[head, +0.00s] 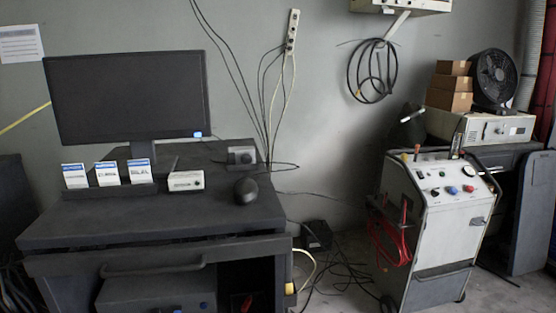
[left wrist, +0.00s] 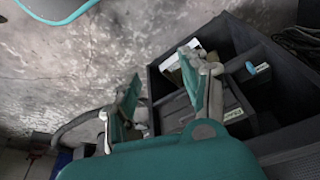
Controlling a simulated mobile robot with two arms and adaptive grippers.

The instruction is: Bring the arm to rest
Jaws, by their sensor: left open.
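My left gripper (left wrist: 160,80) shows in the left wrist view, its two green and grey fingers spread apart with nothing held between them. Behind the fingers is a dark open-topped or open-fronted box-like unit (left wrist: 285,95), with labelled grey items inside. The fingers appear in front of it; whether they touch anything there cannot be told. Neither of my arms shows in the head view. My right gripper is in no view.
In the head view a dark desk (head: 150,226) bears a monitor (head: 130,97), a mouse (head: 246,190) and small labelled boxes (head: 108,173). A white wheeled machine (head: 445,230) stands to the right. Cables (head: 345,280) lie on the floor between them.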

